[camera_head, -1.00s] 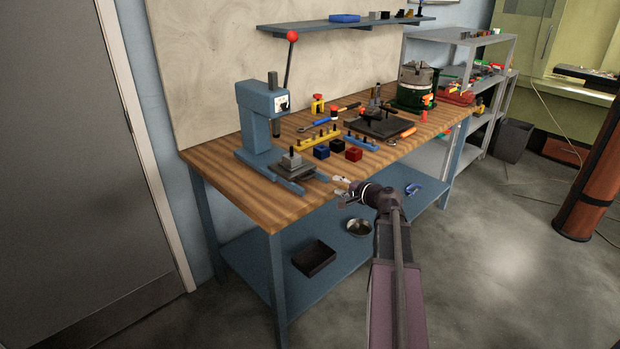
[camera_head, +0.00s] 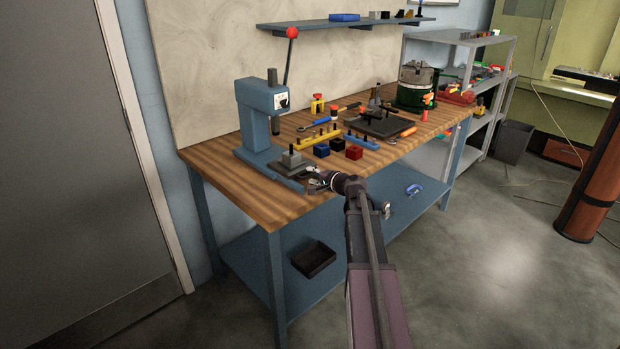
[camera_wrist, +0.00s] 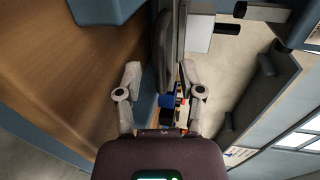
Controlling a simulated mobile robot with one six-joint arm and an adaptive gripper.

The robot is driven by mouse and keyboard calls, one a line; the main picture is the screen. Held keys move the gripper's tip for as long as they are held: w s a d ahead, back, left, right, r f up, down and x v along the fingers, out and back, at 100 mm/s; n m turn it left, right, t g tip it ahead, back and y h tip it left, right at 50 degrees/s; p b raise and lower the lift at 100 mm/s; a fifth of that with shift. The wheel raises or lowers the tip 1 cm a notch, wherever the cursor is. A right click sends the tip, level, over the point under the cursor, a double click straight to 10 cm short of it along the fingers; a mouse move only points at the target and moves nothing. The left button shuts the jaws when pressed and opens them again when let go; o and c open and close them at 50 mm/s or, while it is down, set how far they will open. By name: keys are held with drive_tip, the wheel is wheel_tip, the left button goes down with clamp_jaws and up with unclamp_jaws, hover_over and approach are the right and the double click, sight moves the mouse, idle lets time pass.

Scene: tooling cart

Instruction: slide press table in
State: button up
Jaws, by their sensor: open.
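The blue press (camera_head: 262,120) stands at the left end of the wooden bench, with its red-knobbed lever up. Its press table, a dark plate (camera_head: 284,167) carrying a grey stepped block (camera_head: 291,158), sits low at the front of the press on blue rails. My gripper (camera_head: 311,178) is open at the right front side of the plate. In the wrist view my open fingers (camera_wrist: 160,68) lie on either side of the dark plate (camera_wrist: 163,50), seen edge-on. I cannot tell whether they touch it.
Blue, black and red blocks (camera_head: 354,152) and a yellow holder (camera_head: 317,137) stand close to the right of the press. A black tray (camera_head: 313,258) lies on the lower shelf. The floor in front of the bench is clear.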

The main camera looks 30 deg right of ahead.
drive_tip(key=shift+w+a+f, duration=0.15)
drive_tip(key=shift+w+a, duration=0.05)
drive_tip(key=shift+w, duration=0.5)
clamp_jaws()
drive_tip(key=shift+d, duration=0.1)
